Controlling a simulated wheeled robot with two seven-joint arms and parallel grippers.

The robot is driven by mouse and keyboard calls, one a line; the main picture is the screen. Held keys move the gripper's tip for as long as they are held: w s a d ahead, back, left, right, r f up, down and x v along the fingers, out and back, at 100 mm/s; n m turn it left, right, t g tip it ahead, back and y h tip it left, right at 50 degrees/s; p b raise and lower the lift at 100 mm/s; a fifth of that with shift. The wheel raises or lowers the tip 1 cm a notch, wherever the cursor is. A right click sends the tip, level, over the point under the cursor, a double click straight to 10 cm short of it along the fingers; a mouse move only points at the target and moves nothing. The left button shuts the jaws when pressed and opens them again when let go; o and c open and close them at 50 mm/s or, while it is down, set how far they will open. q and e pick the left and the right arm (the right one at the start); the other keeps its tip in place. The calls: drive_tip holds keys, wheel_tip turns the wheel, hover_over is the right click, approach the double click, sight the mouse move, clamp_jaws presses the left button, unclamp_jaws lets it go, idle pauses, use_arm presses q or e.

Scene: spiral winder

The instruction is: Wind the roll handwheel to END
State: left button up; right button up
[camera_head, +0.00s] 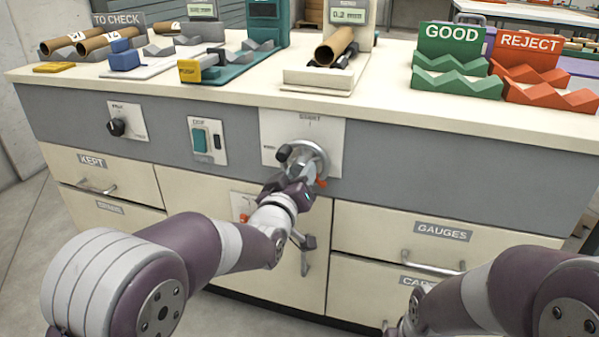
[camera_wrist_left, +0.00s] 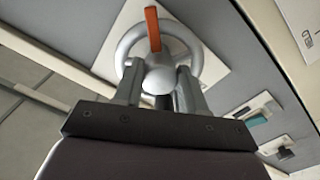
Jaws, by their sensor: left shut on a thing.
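The roll handwheel (camera_head: 311,151) is a silver ring on a white plate (camera_head: 272,128) on the grey front panel of the bench. It has a dark knob (camera_head: 284,153) at its left and an orange part (camera_head: 321,183) at its lower right. My left gripper (camera_head: 301,175) is at the wheel and covers part of it. In the left wrist view its fingers (camera_wrist_left: 158,88) are shut on the wheel's silver hub (camera_wrist_left: 158,78). The ring (camera_wrist_left: 204,66) and an orange pointer (camera_wrist_left: 152,28) show beyond. The plate's lettering is too small to read surely. My right gripper is out of view.
A black rotary knob (camera_head: 116,127) and a teal switch (camera_head: 200,138) are left of the wheel. Drawers with handles lie below, including GAUGES (camera_head: 443,231). The benchtop holds a cardboard tube (camera_head: 334,46), GOOD (camera_head: 453,42) and REJECT (camera_head: 528,43) racks.

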use_arm(q)
drive_tip(key=m+p, duration=0.1)
drive_tip(key=m, duration=0.6)
drive_tip(key=shift+a+p, duration=0.1)
drive_tip(key=shift+p, duration=0.2)
drive_tip(key=m+p, duration=0.1)
drive_tip(key=m, duration=0.5)
drive_tip(key=shift+a+m+p, duration=0.1)
drive_tip(key=shift+m+p, duration=0.2)
drive_tip(key=m+p, duration=0.1)
drive_tip(key=m, duration=0.5)
drive_tip(key=shift+a, duration=0.1)
drive_tip(key=m+p, duration=0.2)
drive_tip(key=m, duration=0.4)
drive_tip(key=shift+r+m, duration=0.15)
drive_tip(key=shift+m, duration=0.15)
drive_tip(key=o, duration=1.1)
drive_tip(key=shift+c, duration=0.2)
